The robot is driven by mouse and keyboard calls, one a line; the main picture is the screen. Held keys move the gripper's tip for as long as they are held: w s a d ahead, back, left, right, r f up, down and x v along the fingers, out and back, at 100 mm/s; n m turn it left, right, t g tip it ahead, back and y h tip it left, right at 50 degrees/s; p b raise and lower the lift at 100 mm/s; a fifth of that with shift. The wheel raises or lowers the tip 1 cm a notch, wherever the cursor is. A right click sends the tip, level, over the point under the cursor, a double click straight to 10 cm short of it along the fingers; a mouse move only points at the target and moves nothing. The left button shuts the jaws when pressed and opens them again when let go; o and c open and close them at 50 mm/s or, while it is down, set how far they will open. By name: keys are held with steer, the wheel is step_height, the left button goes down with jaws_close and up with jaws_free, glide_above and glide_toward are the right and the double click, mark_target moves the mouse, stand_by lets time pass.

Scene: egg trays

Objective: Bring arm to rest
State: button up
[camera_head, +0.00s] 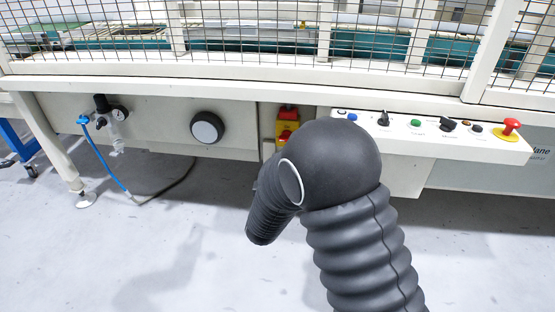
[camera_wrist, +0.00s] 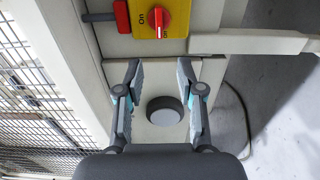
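My arm, in a black ribbed sleeve, rises from the bottom of the head view and bends down to the left in front of the machine. My gripper is hidden in the head view. In the wrist view my gripper (camera_wrist: 159,85) points at the machine's front. Its two fingers stand well apart with nothing between them. A round black and white knob (camera_wrist: 165,111) shows behind the gap between the fingers.
A control panel (camera_head: 400,125) with buttons and a red emergency stop (camera_head: 511,125) juts out at right. A yellow switch box with a red rotary switch (camera_wrist: 159,17) is near the gripper. A wire fence (camera_head: 250,30) tops the machine.

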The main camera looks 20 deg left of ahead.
steer(key=shift+s, duration=0.1)
stand_by(0.5)
steer(key=s+a+f+m+g+y, duration=0.15)
steer(key=s+f+m+g, duration=0.35)
steer(key=f, duration=0.6)
steer(key=s+d+m+g, duration=0.2)
steer(key=s+g, duration=0.4)
steer(key=s+d+r+m+h, duration=0.2)
steer(key=s+d+r+m, duration=0.2)
steer(key=d+r, duration=0.4)
steer(key=s+d+r+m+h, duration=0.2)
steer(key=s+d+r+m, duration=0.3)
steer(key=d, duration=1.4)
steer(key=s+d+r+m+h, duration=0.2)
steer(key=s+d+r+m, duration=0.3)
steer(key=s+d+r, duration=0.3)
steer(key=d+r, duration=0.4)
steer(key=d, duration=0.2)
steer(key=shift+r+g+p, duration=0.2)
steer(key=shift+g+p, duration=0.1)
steer(key=shift+g, duration=0.1)
